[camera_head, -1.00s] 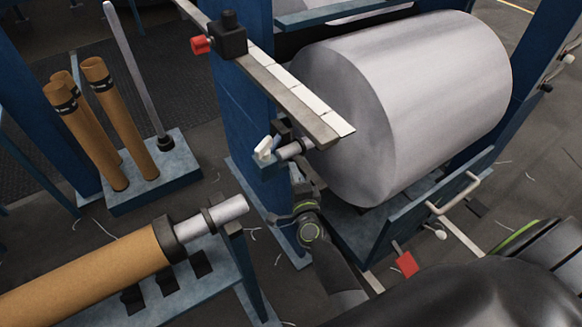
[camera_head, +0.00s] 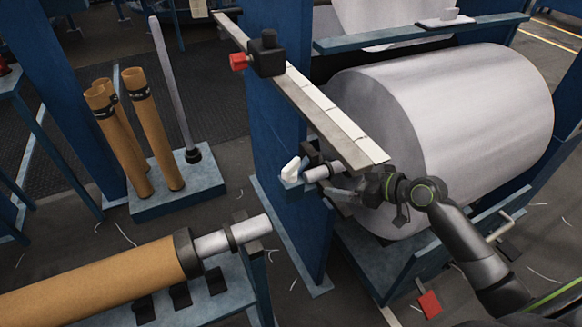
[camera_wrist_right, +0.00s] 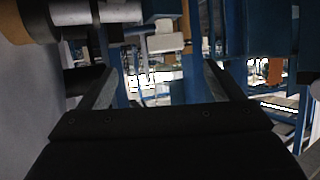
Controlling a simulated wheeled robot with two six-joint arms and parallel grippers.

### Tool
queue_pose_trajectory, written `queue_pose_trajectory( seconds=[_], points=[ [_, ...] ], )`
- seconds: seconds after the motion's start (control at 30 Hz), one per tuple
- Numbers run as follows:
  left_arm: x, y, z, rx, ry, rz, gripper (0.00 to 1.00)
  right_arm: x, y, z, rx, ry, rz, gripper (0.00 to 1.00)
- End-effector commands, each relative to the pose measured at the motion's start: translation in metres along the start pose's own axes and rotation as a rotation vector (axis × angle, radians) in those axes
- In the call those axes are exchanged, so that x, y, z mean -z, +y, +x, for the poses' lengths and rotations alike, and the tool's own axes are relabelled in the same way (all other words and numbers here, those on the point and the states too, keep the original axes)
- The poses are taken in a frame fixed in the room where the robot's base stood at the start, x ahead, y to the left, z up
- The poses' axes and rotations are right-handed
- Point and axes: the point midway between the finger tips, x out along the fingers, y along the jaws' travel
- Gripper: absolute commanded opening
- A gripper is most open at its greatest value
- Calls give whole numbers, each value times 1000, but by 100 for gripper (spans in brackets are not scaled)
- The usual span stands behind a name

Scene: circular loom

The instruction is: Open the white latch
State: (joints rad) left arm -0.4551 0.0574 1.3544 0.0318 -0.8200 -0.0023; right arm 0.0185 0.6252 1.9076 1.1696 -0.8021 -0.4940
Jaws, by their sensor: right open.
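The white latch (camera_head: 291,169) sits on a small blue bracket on the side of the blue upright, beside the end of a silver shaft (camera_head: 322,172). My right gripper (camera_head: 338,194) is to the right of the latch and slightly lower in the head view, close to the shaft and apart from the latch. In the right wrist view the gripper (camera_wrist_right: 160,82) is open with nothing between its fingers. The white latch (camera_wrist_right: 166,43) shows beyond the fingertips, slightly above them. My left gripper is not in view.
The large silver roll (camera_head: 450,120) stands close behind my right arm. A ruler-like bar (camera_head: 330,122) with a red-knobbed black block (camera_head: 266,55) juts out above the shaft. A brown roll (camera_head: 100,285) on a blue stand lies at the lower left.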

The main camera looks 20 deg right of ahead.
Motion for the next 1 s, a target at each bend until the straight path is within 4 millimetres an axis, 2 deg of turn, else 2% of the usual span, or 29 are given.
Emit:
queue_pose_trajectory(
  seconds=[0.1,0.23,0.37,1.0],
  points=[
    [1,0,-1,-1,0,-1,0,18,-2,-5,32,16,-56,87],
    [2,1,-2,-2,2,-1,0,22,-3,0,40,22,-65,87],
    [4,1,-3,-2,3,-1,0,23,-3,15,39,25,-60,87],
    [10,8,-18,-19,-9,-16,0,24,-9,139,40,21,-59,87]
  ],
)
